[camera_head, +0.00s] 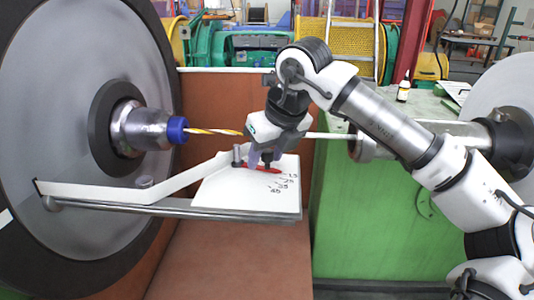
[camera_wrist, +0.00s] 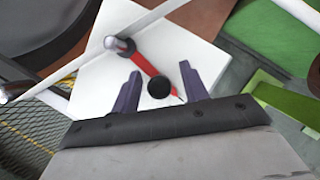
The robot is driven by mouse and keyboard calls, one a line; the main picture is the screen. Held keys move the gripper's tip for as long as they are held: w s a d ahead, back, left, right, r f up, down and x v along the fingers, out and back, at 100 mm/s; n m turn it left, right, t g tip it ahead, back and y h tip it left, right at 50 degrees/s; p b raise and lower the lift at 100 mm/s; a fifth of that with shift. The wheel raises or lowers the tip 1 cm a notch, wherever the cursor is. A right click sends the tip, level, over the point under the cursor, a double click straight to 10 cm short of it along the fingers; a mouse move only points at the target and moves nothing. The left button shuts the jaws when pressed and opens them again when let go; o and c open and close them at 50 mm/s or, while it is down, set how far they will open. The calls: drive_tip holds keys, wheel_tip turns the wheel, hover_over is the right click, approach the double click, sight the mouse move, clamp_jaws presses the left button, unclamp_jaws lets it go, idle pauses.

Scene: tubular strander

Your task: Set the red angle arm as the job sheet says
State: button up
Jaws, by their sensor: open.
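The red angle arm (camera_head: 269,169) lies on a white plate (camera_head: 235,200) printed with a scale that appears to read 15, 25, 35 and 45. Its tip is near the 15 mark. In the wrist view the red arm (camera_wrist: 145,61) runs from a metal post (camera_wrist: 121,46) toward a black round knob (camera_wrist: 159,88). My gripper (camera_head: 260,159) is low over the plate. In the wrist view my gripper (camera_wrist: 160,76) is open, with one purple finger on each side of the knob. I cannot tell whether either finger touches it. No readable job sheet shows.
A white strip (camera_head: 130,188) and a metal rail (camera_head: 135,208) run from the large grey disc (camera_head: 60,110) to the plate. A striped yellow-and-white strand (camera_head: 215,131) passes just behind my gripper. A green cabinet (camera_head: 375,220) with a small bottle (camera_head: 403,91) stands at right.

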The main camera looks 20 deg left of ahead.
drive_tip(key=b+v, duration=0.1)
drive_tip(key=v, duration=1.3)
drive_tip(key=shift+f, duration=0.15)
